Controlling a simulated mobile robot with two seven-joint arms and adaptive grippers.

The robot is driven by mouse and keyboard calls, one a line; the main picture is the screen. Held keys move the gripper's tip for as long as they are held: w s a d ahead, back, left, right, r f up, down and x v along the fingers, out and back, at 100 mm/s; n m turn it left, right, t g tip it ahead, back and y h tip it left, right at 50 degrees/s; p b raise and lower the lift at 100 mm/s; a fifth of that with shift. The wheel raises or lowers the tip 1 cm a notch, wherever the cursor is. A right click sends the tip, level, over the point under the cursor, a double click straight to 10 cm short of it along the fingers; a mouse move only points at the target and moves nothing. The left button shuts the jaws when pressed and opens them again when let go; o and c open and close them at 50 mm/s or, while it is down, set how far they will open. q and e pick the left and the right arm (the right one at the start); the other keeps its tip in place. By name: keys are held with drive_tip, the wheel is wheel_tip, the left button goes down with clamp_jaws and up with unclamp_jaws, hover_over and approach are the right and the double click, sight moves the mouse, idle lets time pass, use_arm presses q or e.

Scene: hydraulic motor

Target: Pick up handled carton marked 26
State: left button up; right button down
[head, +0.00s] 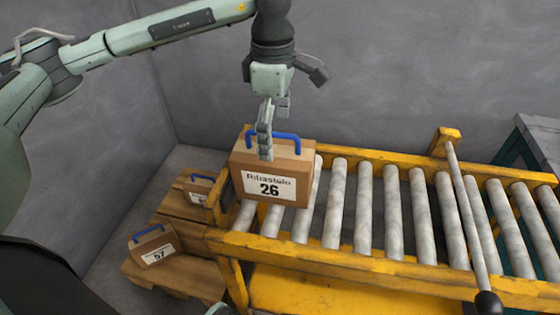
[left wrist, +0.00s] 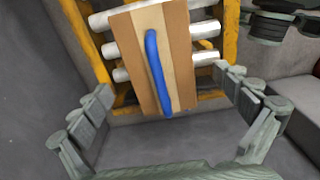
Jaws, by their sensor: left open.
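The carton marked 26 (head: 240,170) stands upright on the left end of the roller conveyor. It is brown, with a white label on its front and a blue handle (head: 288,135) on top. My left gripper (head: 265,150) is over the carton, beside the handle in the head view, with its fingers pointing down. In the left wrist view the gripper (left wrist: 165,125) is open, and the carton (left wrist: 182,60) with its blue handle (left wrist: 154,60) shows beyond the fingers, between them. Nothing is held. I cannot tell whether a finger touches the carton. My right gripper is not in view.
The yellow-framed conveyor (head: 330,258) has grey rollers, free to the right of the carton. A lever (head: 465,200) with a black knob crosses it. A carton marked 57 (head: 154,246) and another handled carton (head: 198,188) sit on wooden pallets at the left.

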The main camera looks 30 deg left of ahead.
sight(275, 150)
use_arm(q)
drive_tip(key=shift+a+f, duration=0.2)
drive_tip(key=shift+f, duration=0.2)
wheel_tip(275, 150, down, 7)
drive_tip(key=shift+d+p, duration=0.15)
drive_tip(key=shift+p, duration=0.25)
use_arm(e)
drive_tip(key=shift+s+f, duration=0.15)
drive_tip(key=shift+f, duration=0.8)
use_arm(q)
drive_tip(key=shift+c, duration=0.5)
drive_tip(key=c, duration=1.7)
drive_tip(key=shift+w+r, duration=0.1)
drive_tip(key=shift+r, duration=0.1)
drive_tip(key=shift+c, duration=0.4)
